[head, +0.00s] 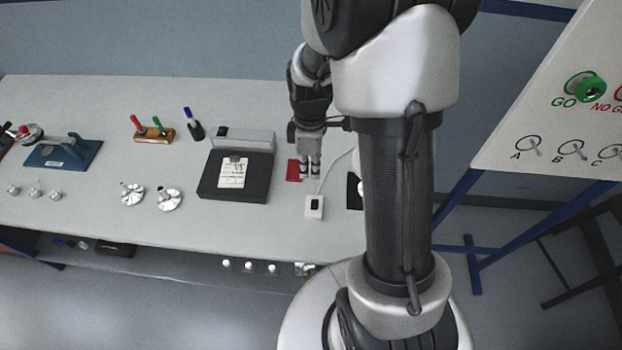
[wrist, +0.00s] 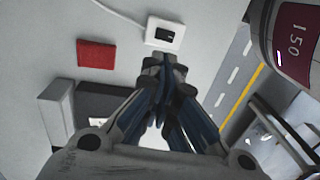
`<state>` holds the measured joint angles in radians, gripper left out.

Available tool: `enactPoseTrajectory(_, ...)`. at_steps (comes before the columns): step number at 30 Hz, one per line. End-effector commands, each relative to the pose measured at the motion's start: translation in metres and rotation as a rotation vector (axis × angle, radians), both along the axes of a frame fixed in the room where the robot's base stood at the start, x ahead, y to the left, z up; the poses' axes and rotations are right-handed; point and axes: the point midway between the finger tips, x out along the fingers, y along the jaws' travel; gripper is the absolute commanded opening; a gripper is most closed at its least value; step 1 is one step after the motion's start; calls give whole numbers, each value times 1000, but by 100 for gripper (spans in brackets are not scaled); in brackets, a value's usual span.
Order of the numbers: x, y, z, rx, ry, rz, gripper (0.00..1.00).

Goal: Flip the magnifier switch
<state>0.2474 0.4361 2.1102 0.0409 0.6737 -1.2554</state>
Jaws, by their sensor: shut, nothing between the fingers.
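The switch is a small white box (head: 314,207) with a black rocker, near the front edge of the bench, with a white cable running from it. It also shows in the wrist view as a white box (wrist: 178,42) just beyond my fingertips. My gripper (head: 310,172) is shut and empty, pointing down. In the head view it is farther back on the bench than the switch box, apart from it, beside a red square (head: 293,172). In the wrist view the shut fingers (wrist: 164,65) appear close to the box's lower edge. I cannot make out the magnifier itself; my arm hides part of the bench.
A black-based unit with a paper label (head: 231,172) stands left of my gripper. A pen holder (head: 153,134), a dark blue fixture (head: 64,152) and metal parts lie farther left. A white panel with GO lettering (head: 545,110) stands at the right. Bench around the switch is mostly clear.

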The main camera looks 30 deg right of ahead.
Motion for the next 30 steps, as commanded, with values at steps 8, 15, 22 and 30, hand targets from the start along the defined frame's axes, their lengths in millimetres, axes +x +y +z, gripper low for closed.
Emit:
enactPoseTrajectory(8,4,-3,23,0,0,0,0)
enactPoseTrajectory(15,4,-3,23,1,1,0,0)
enactPoseTrajectory(22,4,-3,23,1,1,0,0)
enactPoseTrajectory(30,-1,8,55,-19,-47,-82,0)
